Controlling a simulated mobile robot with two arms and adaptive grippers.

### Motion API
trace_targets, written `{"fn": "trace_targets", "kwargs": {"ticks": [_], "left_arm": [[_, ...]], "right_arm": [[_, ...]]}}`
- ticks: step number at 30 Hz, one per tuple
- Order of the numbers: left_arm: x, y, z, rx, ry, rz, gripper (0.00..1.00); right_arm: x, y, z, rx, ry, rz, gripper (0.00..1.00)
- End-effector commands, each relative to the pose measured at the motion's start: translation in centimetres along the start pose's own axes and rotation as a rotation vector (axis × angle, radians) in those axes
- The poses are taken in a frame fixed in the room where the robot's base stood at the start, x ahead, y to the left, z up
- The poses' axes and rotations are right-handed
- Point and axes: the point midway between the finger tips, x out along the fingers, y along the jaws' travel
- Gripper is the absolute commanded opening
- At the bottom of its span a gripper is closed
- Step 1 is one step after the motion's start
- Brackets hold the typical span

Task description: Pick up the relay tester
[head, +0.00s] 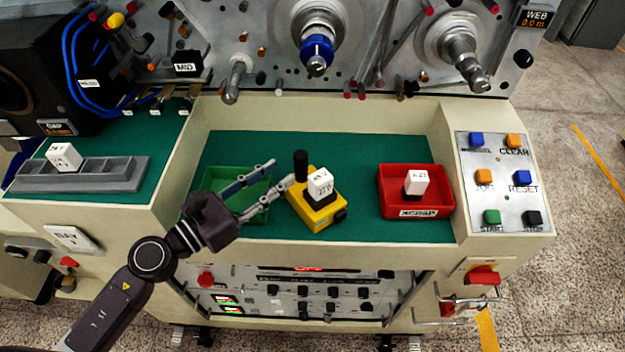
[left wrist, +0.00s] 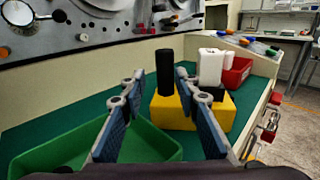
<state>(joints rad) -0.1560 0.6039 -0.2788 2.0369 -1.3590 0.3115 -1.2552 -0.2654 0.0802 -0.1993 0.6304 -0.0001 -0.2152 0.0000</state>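The relay tester is most likely the yellow box (head: 316,213), standing on the green mat right of my left gripper. It has an upright black post (head: 301,165) at its back left and a white labelled block (head: 320,183) on top. My left gripper (head: 280,172) is open and empty, its fingers above the green tray and pointing at the tester. In the left wrist view the black post (left wrist: 164,70) shows between the fingertips (left wrist: 160,76), beyond them. The yellow body (left wrist: 215,112) is partly hidden by the right finger. I cannot tell whether anything touches. My right gripper is not in view.
A green tray (head: 213,178) lies under my left gripper. A red tray (head: 430,208) with a white block stands right of the tester. A grey rack (head: 110,176) is at the left, a button panel (head: 503,183) at the right. Spindles rise behind. Green mat is bare between tester and red tray.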

Motion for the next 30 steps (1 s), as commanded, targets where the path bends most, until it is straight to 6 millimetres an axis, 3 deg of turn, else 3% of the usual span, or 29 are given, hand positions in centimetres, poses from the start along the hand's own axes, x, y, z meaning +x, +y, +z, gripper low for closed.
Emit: {"fn": "trace_targets", "kwargs": {"ticks": [6,9,12,15,21,26,30], "left_arm": [[2.3,0.0,0.5,-0.004,-0.004,0.001,0.29],[3.4,-0.1,0.8,-0.005,-0.005,0.002,0.29],[4.9,-0.3,0.9,-0.008,-0.006,0.002,0.29],[6.2,-0.2,0.7,-0.007,-0.005,0.003,0.29],[7.2,-0.3,0.4,-0.005,-0.003,0.001,0.29],[7.2,-0.3,0.4,-0.005,-0.003,0.001,0.29],[7.2,-0.3,0.4,-0.005,-0.003,0.002,0.15]], "right_arm": [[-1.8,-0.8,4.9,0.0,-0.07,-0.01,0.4],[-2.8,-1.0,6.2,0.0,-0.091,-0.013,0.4],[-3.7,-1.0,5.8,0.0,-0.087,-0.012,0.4],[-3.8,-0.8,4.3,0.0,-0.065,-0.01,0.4],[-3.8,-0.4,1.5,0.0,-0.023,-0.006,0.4],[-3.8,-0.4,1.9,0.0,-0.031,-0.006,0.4],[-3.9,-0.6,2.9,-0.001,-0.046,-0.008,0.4]]}}
